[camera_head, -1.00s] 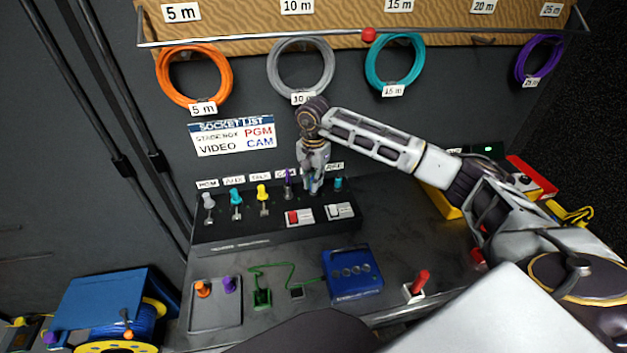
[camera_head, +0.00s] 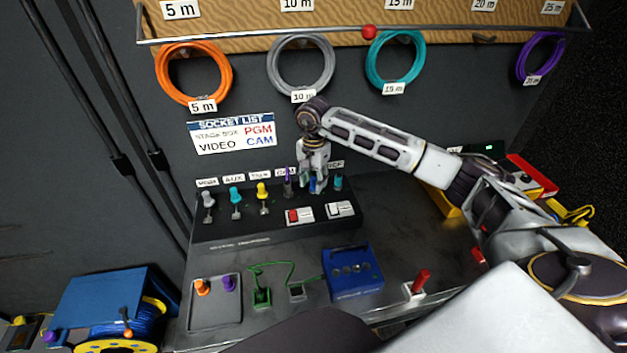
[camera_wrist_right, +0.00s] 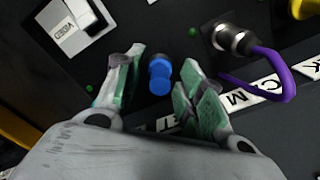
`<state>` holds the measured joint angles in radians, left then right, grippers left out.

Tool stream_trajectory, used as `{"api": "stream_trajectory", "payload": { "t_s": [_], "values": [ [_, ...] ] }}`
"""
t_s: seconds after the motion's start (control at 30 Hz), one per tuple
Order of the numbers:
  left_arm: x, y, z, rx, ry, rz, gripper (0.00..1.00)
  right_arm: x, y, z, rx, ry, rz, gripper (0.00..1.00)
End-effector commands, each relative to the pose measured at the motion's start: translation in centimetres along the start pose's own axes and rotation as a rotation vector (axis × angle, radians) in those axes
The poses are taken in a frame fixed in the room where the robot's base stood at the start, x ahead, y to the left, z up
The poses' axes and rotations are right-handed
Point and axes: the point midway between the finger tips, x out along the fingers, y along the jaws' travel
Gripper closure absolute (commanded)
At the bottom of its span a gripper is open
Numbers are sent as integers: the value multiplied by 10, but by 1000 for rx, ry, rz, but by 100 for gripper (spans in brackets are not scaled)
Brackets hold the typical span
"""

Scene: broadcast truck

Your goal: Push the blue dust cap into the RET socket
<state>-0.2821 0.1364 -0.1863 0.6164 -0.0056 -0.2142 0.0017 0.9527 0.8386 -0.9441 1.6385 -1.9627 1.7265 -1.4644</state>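The blue dust cap (camera_wrist_right: 160,75) stands on the dark socket panel (camera_head: 272,222), and in the head view it shows as a small blue spot (camera_head: 312,184) between the fingers. The socket under it is hidden, and I cannot tell how deep the cap sits. My right gripper (camera_wrist_right: 162,60) is open around the cap, one green-padded finger on each side with a visible gap to both. In the head view the right gripper (camera_head: 314,188) reaches down to the panel's back row. The RET label is not readable. My left gripper is not in view.
A purple plug (camera_wrist_right: 240,42) with its cable stands beside the right gripper. A teal plug (camera_head: 338,182) is on its other side. Switches (camera_head: 341,209) sit in front on the panel. A blue box (camera_head: 352,272) and a grey tray (camera_head: 215,315) are on the desk.

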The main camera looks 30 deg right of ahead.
Motion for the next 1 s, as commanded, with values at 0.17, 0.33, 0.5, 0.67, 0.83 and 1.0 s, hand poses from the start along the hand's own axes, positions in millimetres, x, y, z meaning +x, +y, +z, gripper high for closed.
{"api": "stream_trajectory", "payload": {
  "t_s": [0.17, 0.33, 0.5, 0.67, 0.83, 1.0],
  "values": [
    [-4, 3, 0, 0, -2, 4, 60, -5, 0, 0, 0, 0, 0, 61],
    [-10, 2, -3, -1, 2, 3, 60, -14, 0, 0, -1, 0, 0, 61],
    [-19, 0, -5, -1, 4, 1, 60, -26, 0, 0, -1, 0, 0, 61],
    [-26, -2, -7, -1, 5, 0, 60, -24, 0, 1, 0, -2, 0, 61],
    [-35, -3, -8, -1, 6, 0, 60, -38, 0, 0, 0, 0, -1, 61],
    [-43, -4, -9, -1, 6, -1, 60, -50, 0, 0, -1, 0, 0, 61]
  ]
}}
